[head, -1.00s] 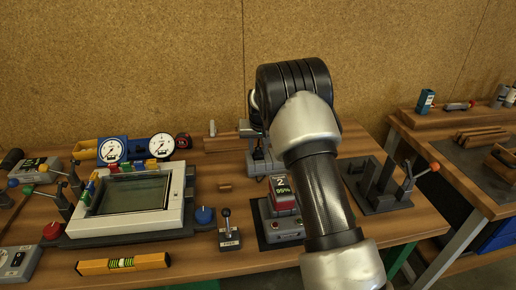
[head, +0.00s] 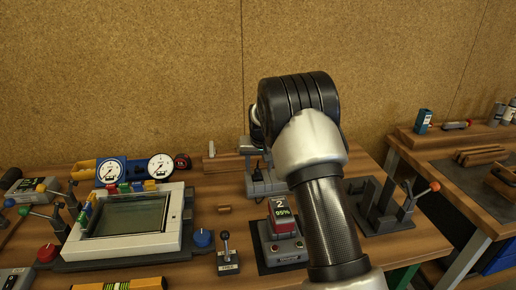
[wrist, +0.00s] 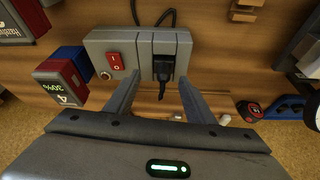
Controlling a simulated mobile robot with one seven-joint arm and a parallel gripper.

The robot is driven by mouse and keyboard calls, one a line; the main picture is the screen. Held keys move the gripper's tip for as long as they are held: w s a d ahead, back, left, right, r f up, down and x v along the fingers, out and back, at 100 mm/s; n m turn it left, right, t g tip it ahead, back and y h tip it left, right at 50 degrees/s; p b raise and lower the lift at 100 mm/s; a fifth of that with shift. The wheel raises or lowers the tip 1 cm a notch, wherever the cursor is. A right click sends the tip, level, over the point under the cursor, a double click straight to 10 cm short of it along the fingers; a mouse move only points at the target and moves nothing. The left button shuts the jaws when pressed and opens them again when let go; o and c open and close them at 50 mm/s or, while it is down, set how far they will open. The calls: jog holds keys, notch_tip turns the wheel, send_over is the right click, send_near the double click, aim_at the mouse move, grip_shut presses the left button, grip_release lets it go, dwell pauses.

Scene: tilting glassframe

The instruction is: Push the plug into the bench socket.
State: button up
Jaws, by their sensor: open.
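The bench socket (wrist: 103,43) is a grey box with a red rocker switch (wrist: 115,62), in the upper middle of the wrist view. The black plug (wrist: 163,69) is at the socket's right part, with a black cable; I cannot tell how deep it sits. My gripper (wrist: 157,92) is open, one finger on each side of the plug, with visible gaps. In the head view the socket box (head: 266,184) stands at the back of the bench, just left of my arm, which hides my gripper's fingers.
A grey toggle clamp (head: 378,207) stands to the right. A framed glass panel (head: 127,217) and two gauges (head: 160,168) are to the left. A corkboard wall rises behind the bench.

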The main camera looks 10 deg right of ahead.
jog(key=v, duration=1.4)
jog(key=shift+a+r, duration=0.3)
jog(key=shift+a, duration=0.05)
